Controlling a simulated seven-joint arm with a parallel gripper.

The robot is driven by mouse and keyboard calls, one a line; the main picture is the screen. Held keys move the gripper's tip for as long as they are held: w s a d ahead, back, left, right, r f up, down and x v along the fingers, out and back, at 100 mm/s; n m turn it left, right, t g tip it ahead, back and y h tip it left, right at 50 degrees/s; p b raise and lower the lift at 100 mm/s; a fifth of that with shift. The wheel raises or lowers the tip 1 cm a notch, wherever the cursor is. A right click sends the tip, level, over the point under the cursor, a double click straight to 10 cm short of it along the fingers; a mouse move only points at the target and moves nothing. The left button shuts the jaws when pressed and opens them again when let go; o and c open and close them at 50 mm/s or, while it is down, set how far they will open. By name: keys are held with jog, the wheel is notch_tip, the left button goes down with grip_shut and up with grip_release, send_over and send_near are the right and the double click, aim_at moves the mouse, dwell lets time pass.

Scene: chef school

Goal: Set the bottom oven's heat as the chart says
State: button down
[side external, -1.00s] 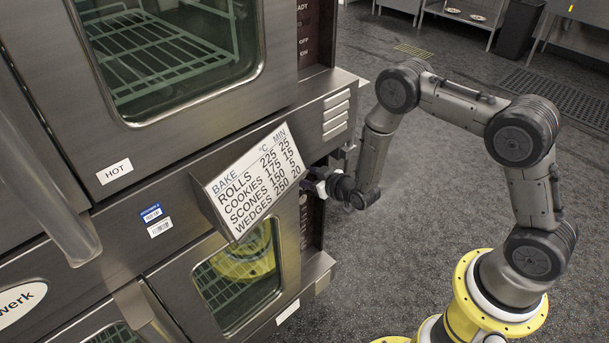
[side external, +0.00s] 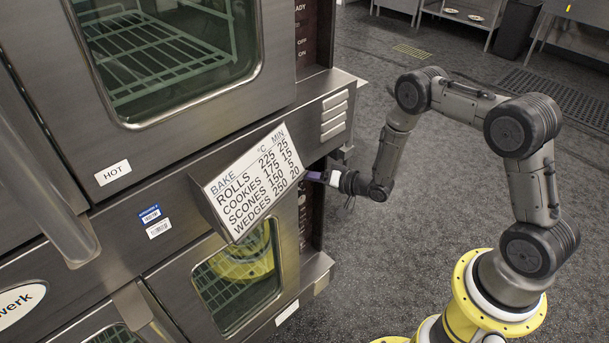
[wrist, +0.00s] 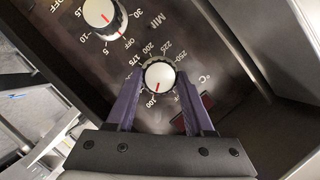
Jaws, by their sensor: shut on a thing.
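The chart (side external: 247,180) on the front between the ovens lists BAKE with °C and MIN: rolls 225, 25; cookies 175, 15; scones 150, 5; wedges 250, 20. The bottom oven (side external: 165,262) has its control panel on the right, mostly hidden by the chart in the side view. In the wrist view, the white °C knob (wrist: 159,76) has its red mark pointing down near 100. My gripper (wrist: 160,84) has purple fingers on both sides of this knob and is shut on it. It also shows at the panel in the side view (side external: 309,176).
The minute knob (wrist: 101,14) is beside the °C knob on the same panel. The top oven door (side external: 180,108) is above, with a HOT label (side external: 113,172). The floor (side external: 420,240) around my arm is clear.

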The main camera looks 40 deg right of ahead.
jog(key=m+t, duration=0.1)
jog(key=m, duration=0.3)
jog(key=m+t+y, duration=0.1)
jog(key=m+t, duration=0.1)
jog(key=m, duration=0.2)
jog(key=f+m+t+y, duration=0.1)
jog(key=m, duration=0.3)
jog(key=shift+d, duration=0.1)
jog(key=shift+r+m+t+y, duration=0.1)
jog(key=shift+m+t+y, duration=0.2)
jog(key=shift+m, duration=0.1)
dwell(0.4)
jog(key=shift+c, duration=1.4)
grip_release()
jog(key=shift+s, duration=0.1)
jog(key=v, duration=1.3)
jog(key=shift+s, duration=0.3)
jog(key=shift+d, duration=0.1)
